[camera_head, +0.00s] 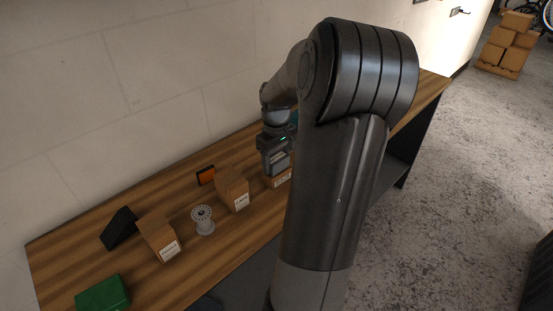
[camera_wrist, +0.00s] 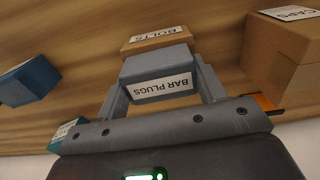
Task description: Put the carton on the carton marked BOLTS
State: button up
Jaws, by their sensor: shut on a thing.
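My gripper (camera_wrist: 160,78) is shut on a small grey carton labelled BAR PLUGS (camera_wrist: 157,64), with one finger on each side of it. The brown carton marked BOLTS (camera_wrist: 153,43) shows just beyond the held carton in the wrist view, partly hidden by it. In the head view my gripper (camera_head: 275,157) is low over the bench, with a brown carton (camera_head: 283,179) directly below it, partly hidden by my arm. I cannot tell whether the held carton touches the BOLTS carton.
A larger brown carton (camera_head: 232,189) stands close left of my gripper, with an orange-and-black item (camera_head: 206,176) behind. A grey spool (camera_head: 203,220), another carton (camera_head: 159,236), a black wedge (camera_head: 118,228) and a green box (camera_head: 103,295) are further left. A blue box (camera_wrist: 30,80) shows in the wrist view.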

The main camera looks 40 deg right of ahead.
aim_at(276, 158)
jog(key=shift+f, duration=0.1)
jog(key=o, duration=1)
notch_tip(276, 158, up, 12)
jog(key=shift+r, duration=0.15)
dwell(0.4)
